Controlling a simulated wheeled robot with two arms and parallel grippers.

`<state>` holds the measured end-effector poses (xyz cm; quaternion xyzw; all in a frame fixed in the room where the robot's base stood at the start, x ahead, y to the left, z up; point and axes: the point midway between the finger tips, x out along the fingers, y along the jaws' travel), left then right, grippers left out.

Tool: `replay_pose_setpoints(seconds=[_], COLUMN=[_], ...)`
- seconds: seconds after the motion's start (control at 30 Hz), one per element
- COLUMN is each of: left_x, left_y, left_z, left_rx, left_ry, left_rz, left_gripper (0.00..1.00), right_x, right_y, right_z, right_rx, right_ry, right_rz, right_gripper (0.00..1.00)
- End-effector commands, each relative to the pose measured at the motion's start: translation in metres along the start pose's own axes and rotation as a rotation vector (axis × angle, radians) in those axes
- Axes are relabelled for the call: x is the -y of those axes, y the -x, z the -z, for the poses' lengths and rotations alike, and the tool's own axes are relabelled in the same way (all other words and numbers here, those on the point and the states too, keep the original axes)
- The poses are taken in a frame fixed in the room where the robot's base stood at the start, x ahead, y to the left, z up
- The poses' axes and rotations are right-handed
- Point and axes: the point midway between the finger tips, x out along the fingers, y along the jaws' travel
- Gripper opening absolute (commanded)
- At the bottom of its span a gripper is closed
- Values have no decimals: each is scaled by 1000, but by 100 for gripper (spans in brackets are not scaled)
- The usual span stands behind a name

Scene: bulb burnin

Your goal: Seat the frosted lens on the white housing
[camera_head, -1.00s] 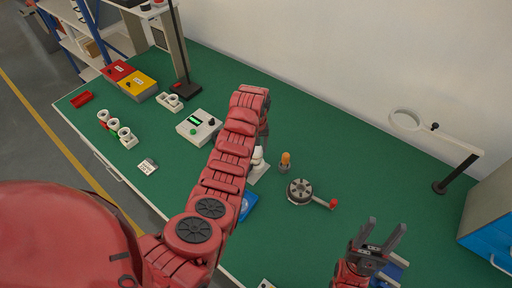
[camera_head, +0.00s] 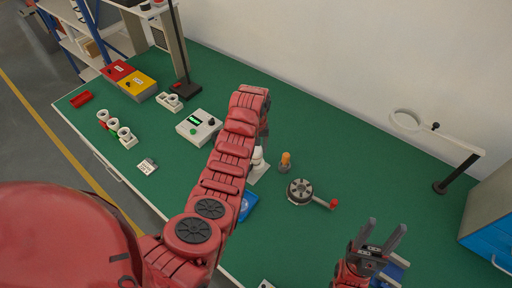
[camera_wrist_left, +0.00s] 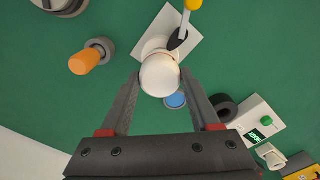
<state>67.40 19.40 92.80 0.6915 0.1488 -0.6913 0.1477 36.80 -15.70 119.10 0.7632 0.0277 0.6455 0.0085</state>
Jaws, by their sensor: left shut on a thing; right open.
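The frosted lens (camera_wrist_left: 160,76) is a white dome in the left wrist view, between the fingers of my left gripper (camera_wrist_left: 162,88), which is shut on it. The white housing (camera_wrist_left: 158,45) shows just behind the dome, on a white square plate (camera_wrist_left: 187,48). I cannot tell whether lens and housing touch or are fully mated. In the head view my left forearm partly hides this spot, and only some of the white parts (camera_head: 258,160) show beside it. My right gripper (camera_head: 387,232) is open and empty above the table's front right.
An orange-topped piece (camera_head: 285,161) and a round dark fixture with a red-knobbed lever (camera_head: 300,190) stand right of the plate. A blue item (camera_head: 247,204) lies in front. A meter box (camera_head: 199,126) stands left. A ring-lens stand (camera_head: 440,186) is at right. The back middle is clear.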

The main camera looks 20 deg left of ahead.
Motion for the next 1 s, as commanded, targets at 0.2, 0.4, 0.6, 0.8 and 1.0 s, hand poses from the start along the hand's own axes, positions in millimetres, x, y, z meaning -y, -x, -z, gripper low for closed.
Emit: replay_pose_setpoints(seconds=[0.2,0.4,0.6,0.8,1.0], left_x=[0,0,0,0,0], left_y=[-3,-6,-8,-9,-9], left_z=[0,0,0,0,0], left_rx=[0,0,0,0,0], left_ry=[0,0,0,0,0], left_rz=[0,0,0,0,0], left_gripper=[12,12,12,12,81], right_x=[0,0,0,0,0], right_y=[2,4,6,6,6], right_z=[0,-1,-1,-1,-1], right_rx=[0,0,0,0,0], right_ry=[0,0,0,0,0], right_rz=[0,0,0,0,0], right_gripper=[54,54,54,54,54])
